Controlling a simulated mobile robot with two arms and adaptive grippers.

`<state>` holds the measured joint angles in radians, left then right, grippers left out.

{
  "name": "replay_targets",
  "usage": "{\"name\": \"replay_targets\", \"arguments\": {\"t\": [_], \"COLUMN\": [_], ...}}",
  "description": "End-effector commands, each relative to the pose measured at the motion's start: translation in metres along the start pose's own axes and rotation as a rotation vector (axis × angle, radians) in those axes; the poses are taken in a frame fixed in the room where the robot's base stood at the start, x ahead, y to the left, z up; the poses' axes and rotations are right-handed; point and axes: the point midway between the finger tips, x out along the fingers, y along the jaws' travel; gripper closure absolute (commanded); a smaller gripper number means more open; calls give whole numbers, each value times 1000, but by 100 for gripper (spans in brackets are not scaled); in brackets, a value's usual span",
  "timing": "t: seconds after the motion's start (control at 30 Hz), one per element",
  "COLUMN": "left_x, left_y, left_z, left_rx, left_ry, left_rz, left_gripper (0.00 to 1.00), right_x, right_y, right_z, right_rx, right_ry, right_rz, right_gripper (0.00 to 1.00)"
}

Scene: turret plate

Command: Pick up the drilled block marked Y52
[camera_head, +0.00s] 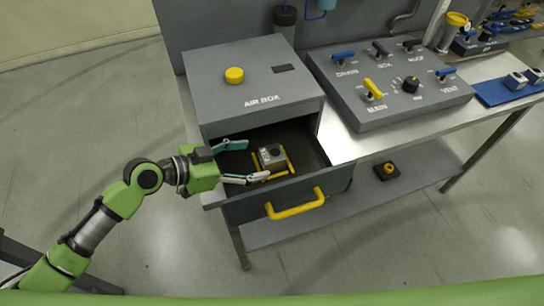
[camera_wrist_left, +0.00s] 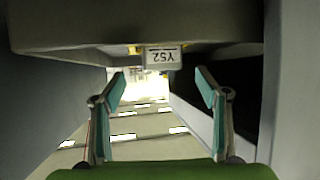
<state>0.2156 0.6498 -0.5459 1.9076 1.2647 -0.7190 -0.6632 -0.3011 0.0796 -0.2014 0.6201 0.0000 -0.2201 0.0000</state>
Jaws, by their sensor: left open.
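The drilled block (camera_head: 271,155) is small and grey with a dark hole on top. It sits inside the open drawer of the AIR BOX, within a yellow frame. In the left wrist view the block (camera_wrist_left: 161,57) shows its white label Y52 upside down, at the top middle. My left gripper (camera_head: 246,161) is open at the left side of the drawer, its fingers spread either side of the block's near end. In the left wrist view the gripper (camera_wrist_left: 161,82) is open and empty, with the block beyond the fingertips. My right gripper is not in view.
The open drawer (camera_head: 240,208) has a yellow handle (camera_head: 295,204). The AIR BOX (camera_head: 250,85) with a yellow knob stands above it. A switch panel (camera_head: 390,85) is to the right. A blue mat (camera_head: 494,93) with blocks lies at far right. A dark item with a yellow ring (camera_head: 387,171) is on the lower shelf.

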Motion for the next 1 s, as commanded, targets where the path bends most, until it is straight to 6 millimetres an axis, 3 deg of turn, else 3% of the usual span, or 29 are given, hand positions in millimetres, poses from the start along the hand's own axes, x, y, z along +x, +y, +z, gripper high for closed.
{"name": "replay_targets", "arguments": {"t": [0.6, 0.9, 1.0], "left_x": [67, 72, 72], "left_y": [-3, -3, -3], "left_z": [-2, -1, -1], "left_rx": [-2, -1, -1], "left_ry": [1, 0, 0], "left_rz": [1, 0, 0], "left_gripper": [32, 32, 58], "right_x": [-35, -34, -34], "right_y": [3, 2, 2], "right_z": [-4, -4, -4], "right_rx": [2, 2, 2], "right_ry": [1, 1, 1], "right_rz": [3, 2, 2], "right_gripper": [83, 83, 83]}}
